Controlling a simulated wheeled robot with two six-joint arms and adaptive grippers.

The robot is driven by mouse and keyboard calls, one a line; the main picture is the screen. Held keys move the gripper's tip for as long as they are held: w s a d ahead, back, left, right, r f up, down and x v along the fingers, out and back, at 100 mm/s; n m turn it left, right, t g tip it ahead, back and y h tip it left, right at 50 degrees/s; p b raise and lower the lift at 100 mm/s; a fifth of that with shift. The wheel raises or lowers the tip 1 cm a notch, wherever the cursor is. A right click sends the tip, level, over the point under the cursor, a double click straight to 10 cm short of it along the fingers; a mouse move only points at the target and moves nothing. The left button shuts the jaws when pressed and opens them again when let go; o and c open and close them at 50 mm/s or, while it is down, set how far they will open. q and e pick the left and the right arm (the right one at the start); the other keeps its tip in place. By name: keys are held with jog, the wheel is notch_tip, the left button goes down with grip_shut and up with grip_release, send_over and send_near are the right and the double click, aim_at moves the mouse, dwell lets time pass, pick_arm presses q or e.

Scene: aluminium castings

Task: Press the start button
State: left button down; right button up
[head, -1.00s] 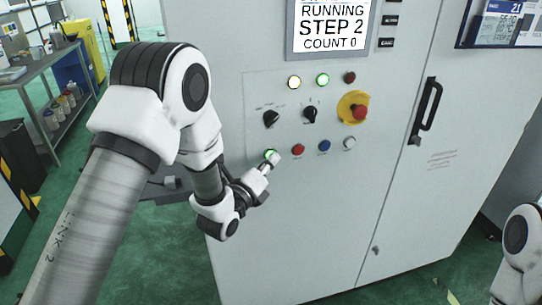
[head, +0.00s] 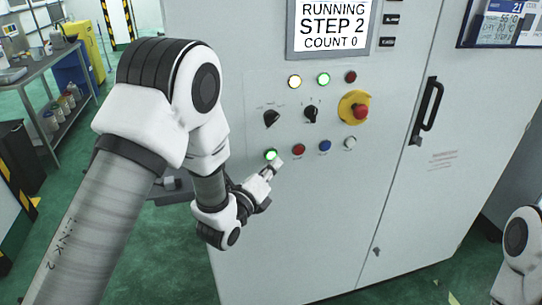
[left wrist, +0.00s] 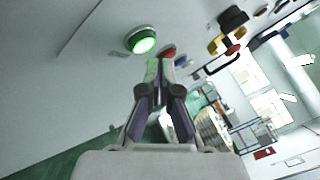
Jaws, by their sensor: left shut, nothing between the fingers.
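The green start button (head: 270,155) is lit at the left end of the lower button row on the grey cabinet. It also shows lit in the left wrist view (left wrist: 141,40), with a pale collar around it. My left gripper (head: 276,164) is shut and empty, just below and right of the green button in the head view. In the left wrist view its closed fingertips (left wrist: 160,66) are right of and below the button, with a visible gap. The screen (head: 332,26) reads RUNNING, STEP 2, COUNT 0. My right gripper is not in view.
A red button (head: 299,149), a blue button (head: 324,146) and a white button (head: 349,143) continue the row. Above are two black knobs, an emergency stop (head: 360,112) on yellow, and three lamps. A black door handle (head: 427,110) stands out to the right.

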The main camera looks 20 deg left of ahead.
pick_arm(q)
jog(key=s+d, duration=0.1)
jog(key=s, duration=0.1)
jog(key=s+d+b, duration=0.1)
jog(key=shift+s+d, duration=0.3)
jog(key=shift+s, duration=0.1)
dwell(0.5)
jog(key=s+a+f+n+g+y, duration=0.1)
jog(key=s+a+f+n+g, duration=0.2)
jog(key=f, duration=0.6)
jog(key=s+a+f+n+g+y, duration=0.1)
jog(key=s+f+n+g, duration=0.15)
jog(key=s+f, duration=0.5)
jog(key=s+a+f+n+g+y, duration=0.1)
jog(key=s+a+f+n+g, duration=0.15)
jog(key=f, duration=0.85)
jog(key=s+f+n+g, duration=0.4)
jog(key=s+n+g, duration=0.1)
jog(key=s+n, duration=0.5)
jog(key=s+a+f+n+g, duration=0.1)
jog(key=s+f+n+g, duration=0.3)
jog(key=s+n, duration=0.6)
jog(key=shift+s+a+f+n+g+y, duration=0.15)
jog(key=shift+a+f+n+g+y, duration=0.25)
jog(key=shift+g, duration=0.4)
jog(key=shift+d+r, duration=0.1)
